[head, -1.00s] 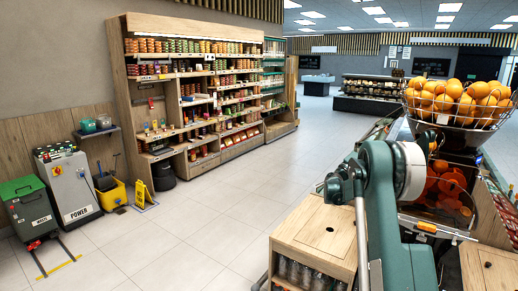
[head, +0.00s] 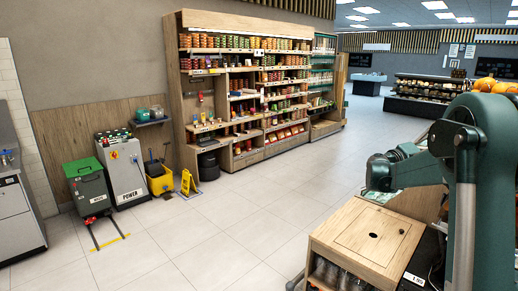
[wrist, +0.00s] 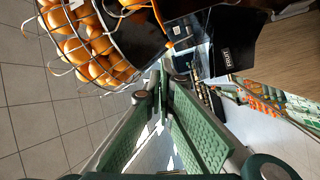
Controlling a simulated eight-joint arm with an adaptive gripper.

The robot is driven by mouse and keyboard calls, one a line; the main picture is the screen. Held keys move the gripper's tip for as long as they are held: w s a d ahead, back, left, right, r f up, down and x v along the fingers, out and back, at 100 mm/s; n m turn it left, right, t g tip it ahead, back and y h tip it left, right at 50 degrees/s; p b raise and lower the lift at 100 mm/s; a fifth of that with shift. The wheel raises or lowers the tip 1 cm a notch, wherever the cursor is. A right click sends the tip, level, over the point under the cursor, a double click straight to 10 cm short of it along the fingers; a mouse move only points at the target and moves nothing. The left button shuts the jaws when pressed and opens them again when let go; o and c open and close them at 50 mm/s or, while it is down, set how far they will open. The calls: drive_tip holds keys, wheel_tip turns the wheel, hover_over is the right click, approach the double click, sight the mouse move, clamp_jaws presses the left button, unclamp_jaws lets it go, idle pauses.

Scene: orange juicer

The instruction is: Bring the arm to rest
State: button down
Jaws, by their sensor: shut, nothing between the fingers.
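My gripper (wrist: 160,95) shows in the wrist view with its two green padded fingers meeting at the tips, shut with nothing between them. In the head view my green arm stands at the right, folded, and my gripper cannot be made out there. In the wrist view the wire basket of oranges (wrist: 92,45) is at the upper left, apart from the fingertips. A few oranges (head: 488,85) show at the right edge of the head view, mostly hidden behind my arm.
A wooden-topped cabinet (head: 368,232) with bottles below stands close to my arm. Shelves of goods (head: 255,95) line the back wall. A green bin (head: 88,187), a grey power unit (head: 122,170) and a yellow bucket (head: 159,182) stand at the left. The tiled floor between is clear.

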drive_tip(key=s+a+f+y, duration=0.2)
drive_tip(key=s+a+y, duration=0.2)
drive_tip(key=s+a, duration=0.65)
drive_tip(key=s+a+f+y, duration=0.3)
drive_tip(key=s+a+y, duration=0.1)
drive_tip(key=s+a, duration=0.65)
drive_tip(key=s+a+f+y, duration=0.5)
drive_tip(key=s+a+f, duration=0.3)
drive_tip(key=s+a, duration=0.6)
drive_tip(key=s+a+f+t+y+b, duration=0.1)
drive_tip(key=s+a+f+y, duration=0.4)
drive_tip(key=s+a+f, duration=0.4)
drive_tip(key=s+a, duration=0.6)
drive_tip(key=s, duration=0.1)
drive_tip(key=shift+s+a+n+t+b, duration=0.2)
drive_tip(key=shift+s+n+t+b, duration=0.1)
drive_tip(key=shift+s+n, duration=0.1)
